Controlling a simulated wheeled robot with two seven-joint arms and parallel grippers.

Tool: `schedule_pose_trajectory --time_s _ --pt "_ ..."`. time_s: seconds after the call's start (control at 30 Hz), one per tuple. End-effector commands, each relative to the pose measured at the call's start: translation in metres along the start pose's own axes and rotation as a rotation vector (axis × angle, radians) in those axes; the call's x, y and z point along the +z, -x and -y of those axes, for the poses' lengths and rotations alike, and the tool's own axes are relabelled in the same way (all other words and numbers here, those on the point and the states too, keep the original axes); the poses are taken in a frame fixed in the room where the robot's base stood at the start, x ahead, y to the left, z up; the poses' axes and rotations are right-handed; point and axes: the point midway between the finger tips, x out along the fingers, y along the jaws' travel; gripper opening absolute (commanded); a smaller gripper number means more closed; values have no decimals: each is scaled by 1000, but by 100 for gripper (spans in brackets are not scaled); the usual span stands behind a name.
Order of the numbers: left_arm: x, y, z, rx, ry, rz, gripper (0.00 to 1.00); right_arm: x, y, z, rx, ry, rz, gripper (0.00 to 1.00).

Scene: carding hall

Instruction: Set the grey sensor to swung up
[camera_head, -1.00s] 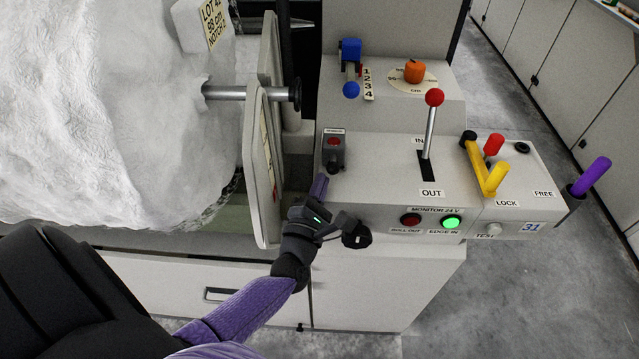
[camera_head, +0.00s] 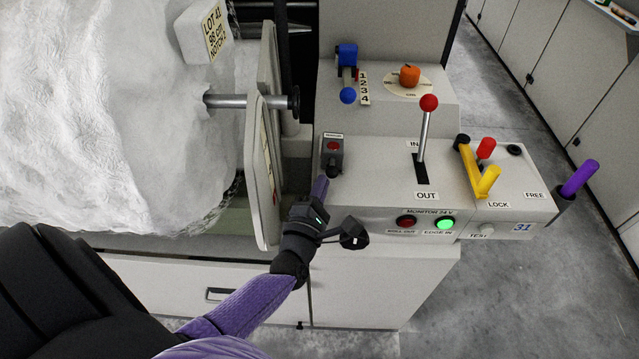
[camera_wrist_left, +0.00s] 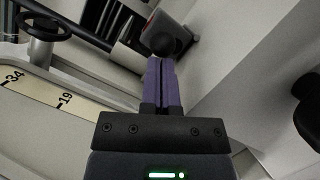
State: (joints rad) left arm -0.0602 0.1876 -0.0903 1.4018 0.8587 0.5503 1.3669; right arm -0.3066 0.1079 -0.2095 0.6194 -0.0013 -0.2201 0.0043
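The grey sensor (camera_head: 333,150) is a small grey box with a red lamp on its face, at the left edge of the sloped machine panel. A dark round knob (camera_head: 332,172) sits at its lower end. In the left wrist view the sensor (camera_wrist_left: 176,24) and its black knob (camera_wrist_left: 160,41) show just beyond my fingertips. My left gripper (camera_head: 324,180) is below the knob, its purple fingers pointing up at it. The fingers (camera_wrist_left: 161,62) lie side by side with nothing seen between them. Whether they touch the knob I cannot tell. My right gripper is not in view.
A red-knobbed lever (camera_head: 424,135), yellow handle (camera_head: 475,170), blue knob (camera_head: 347,95) and orange dial knob (camera_head: 409,76) stand on the panel. A green lamp (camera_head: 445,224) is lit. A large white roll (camera_head: 110,120) and upright plates (camera_head: 262,165) are left of the sensor.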

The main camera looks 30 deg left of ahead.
Motion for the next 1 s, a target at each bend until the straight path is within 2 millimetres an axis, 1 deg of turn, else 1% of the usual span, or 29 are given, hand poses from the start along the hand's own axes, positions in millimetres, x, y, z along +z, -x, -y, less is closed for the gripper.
schedule_pose_trajectory --time_s 0.03,0.17,0.4,0.7,1.0 --pt "3 -1 -4 -4 -18 1 0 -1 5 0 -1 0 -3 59" --pt "7 -2 -7 -27 -90 1 0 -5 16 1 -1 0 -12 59" --pt "17 -6 -12 -89 -288 0 0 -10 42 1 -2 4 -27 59" --pt "30 -10 -12 -174 -562 0 0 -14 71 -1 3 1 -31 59" --pt "42 -13 -8 -260 -832 -1 0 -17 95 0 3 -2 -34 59"
